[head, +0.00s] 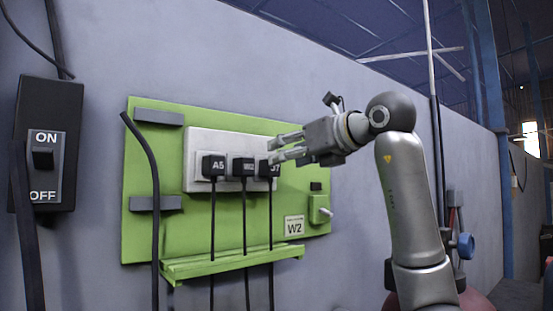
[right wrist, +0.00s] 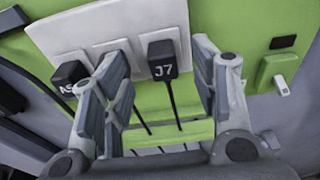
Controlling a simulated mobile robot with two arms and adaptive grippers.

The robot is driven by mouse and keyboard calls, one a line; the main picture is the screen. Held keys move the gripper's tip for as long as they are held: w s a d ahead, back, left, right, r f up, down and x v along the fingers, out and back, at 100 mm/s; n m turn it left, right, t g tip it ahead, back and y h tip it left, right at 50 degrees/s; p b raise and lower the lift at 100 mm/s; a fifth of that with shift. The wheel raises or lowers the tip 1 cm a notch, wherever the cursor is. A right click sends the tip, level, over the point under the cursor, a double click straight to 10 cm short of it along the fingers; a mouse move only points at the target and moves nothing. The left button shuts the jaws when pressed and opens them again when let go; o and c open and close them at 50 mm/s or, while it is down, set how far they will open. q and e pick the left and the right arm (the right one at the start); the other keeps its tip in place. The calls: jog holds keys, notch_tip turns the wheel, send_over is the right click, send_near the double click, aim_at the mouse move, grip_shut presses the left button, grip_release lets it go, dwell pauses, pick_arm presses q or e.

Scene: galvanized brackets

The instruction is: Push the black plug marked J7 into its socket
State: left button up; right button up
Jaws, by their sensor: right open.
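The black plug marked J7 (head: 273,171) is at the right end of a row of black plugs on a white socket strip (head: 195,143). A finger of mine covers part of it in the head view. In the right wrist view the J7 plug (right wrist: 163,62) shows clearly between my fingers, its cable hanging down. I cannot tell how deep it sits in its socket. My right gripper (head: 273,151) is open and empty in front of the plug, with its fingers apart on either side in the right wrist view (right wrist: 160,60). My left gripper is not in view.
Plug A5 (head: 213,167) and a middle plug (head: 243,168) sit left of J7, close together. A green board (head: 140,230) carries a cable ledge (head: 230,262), a W2 label (head: 294,227) and a small green switch box (head: 319,209). A black ON/OFF box (head: 47,105) hangs left.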

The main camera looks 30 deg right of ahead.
jog(key=s, duration=0.4)
jog(key=s+r, duration=0.1)
jog(key=s, duration=0.1)
jog(key=shift+d, duration=0.2)
jog(key=shift+w, duration=0.1)
